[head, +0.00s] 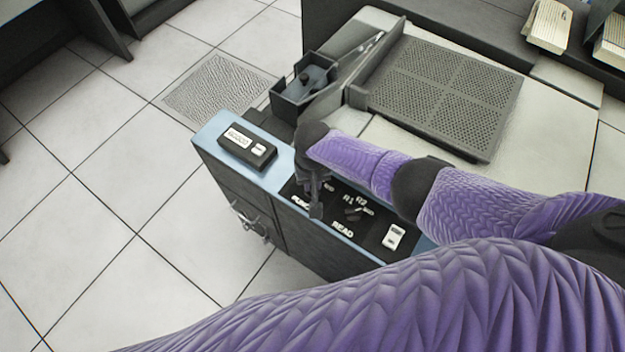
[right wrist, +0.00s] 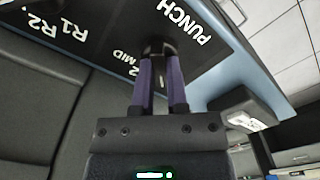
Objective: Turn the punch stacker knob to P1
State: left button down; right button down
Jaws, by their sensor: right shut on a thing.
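The punch stacker knob (right wrist: 158,46) is dark and sits on the black label panel (head: 372,236) near the PUNCH lettering. My right gripper (right wrist: 160,62) is shut on the knob, with one finger on each side of it. In the head view my right gripper (head: 316,208) reaches down to the panel and hides the knob and part of the PUNCH word. Part of the label by the knob shows as "MID" in the right wrist view; the knob's pointing direction is too dark to tell. My left gripper is not in view.
The READ knob (head: 354,213) sits beside the R1 and R2 labels. A white switch (head: 394,237) is at the panel's right end. A black counter box (head: 247,148) stands on the blue edge to the left. A perforated grey tray (head: 445,85) lies behind.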

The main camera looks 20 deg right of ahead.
jog(key=c, duration=0.6)
grip_release()
jog(key=shift+c, duration=0.2)
notch_tip(320, 180, up, 10)
jog(key=p, duration=0.6)
